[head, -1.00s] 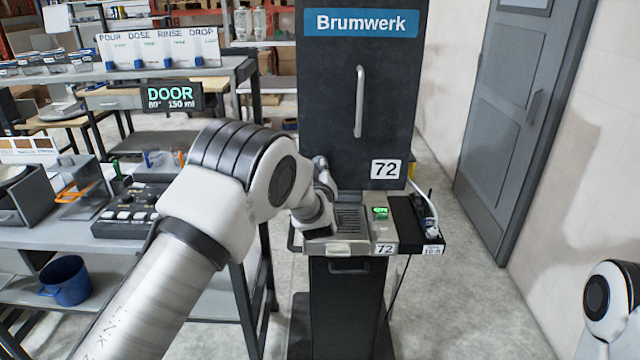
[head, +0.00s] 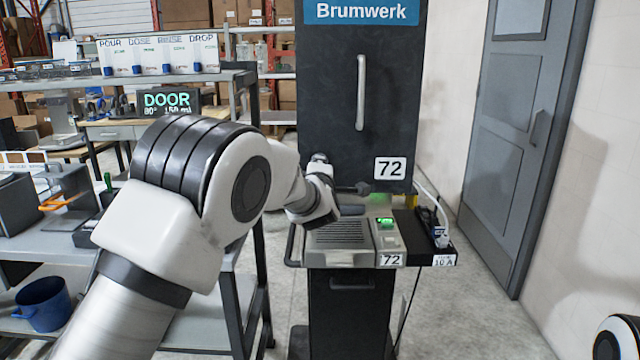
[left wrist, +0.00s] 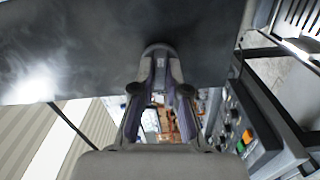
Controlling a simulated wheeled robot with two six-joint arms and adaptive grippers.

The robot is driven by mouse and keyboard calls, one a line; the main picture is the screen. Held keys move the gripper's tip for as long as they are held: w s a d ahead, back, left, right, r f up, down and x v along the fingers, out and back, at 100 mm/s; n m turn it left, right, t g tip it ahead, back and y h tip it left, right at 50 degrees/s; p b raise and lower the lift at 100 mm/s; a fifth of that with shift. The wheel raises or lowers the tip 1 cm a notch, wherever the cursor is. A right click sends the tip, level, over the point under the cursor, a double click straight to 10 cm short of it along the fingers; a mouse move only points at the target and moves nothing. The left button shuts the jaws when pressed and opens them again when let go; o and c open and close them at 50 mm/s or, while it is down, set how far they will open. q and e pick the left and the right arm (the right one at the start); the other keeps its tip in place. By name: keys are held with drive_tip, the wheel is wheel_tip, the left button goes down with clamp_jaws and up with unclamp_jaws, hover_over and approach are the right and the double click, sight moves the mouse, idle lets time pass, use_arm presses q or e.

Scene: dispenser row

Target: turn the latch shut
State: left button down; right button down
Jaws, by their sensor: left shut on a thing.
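The dark machine door (head: 345,60) has a vertical handle (head: 361,92) and a label 72. A small dark grey piece (head: 364,188) at the door's lower edge looks like the latch lever, but I cannot be sure. My left arm covers the area left of it. In the left wrist view, my left gripper (left wrist: 160,62) has its fingers close together against the dark panel (left wrist: 85,45). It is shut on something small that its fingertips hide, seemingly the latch. Of my right arm only a link shows at the bottom right corner; its gripper is out of view.
Below the door are a drip grille (head: 340,235) and a green-lit switch (head: 386,221). A black power strip (head: 422,228) with a cable sits to the right. A display (head: 168,102) reads DOOR. Shelving and a blue mug (head: 42,303) stand left; floor at right is clear.

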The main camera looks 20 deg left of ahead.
use_arm(q)
drive_tip(key=shift+a+f+n+b, duration=0.1)
drive_tip(key=shift+f+n+b, duration=0.05)
drive_tip(key=shift+n+b, duration=0.8)
drive_tip(key=c, duration=1.3)
unclamp_jaws()
drive_tip(key=shift+s, duration=0.1)
drive_tip(key=shift+o, duration=0.6)
drive_tip(key=shift+s+a, duration=0.1)
drive_tip(key=shift+a, duration=0.15)
drive_tip(key=shift+d, duration=0.15)
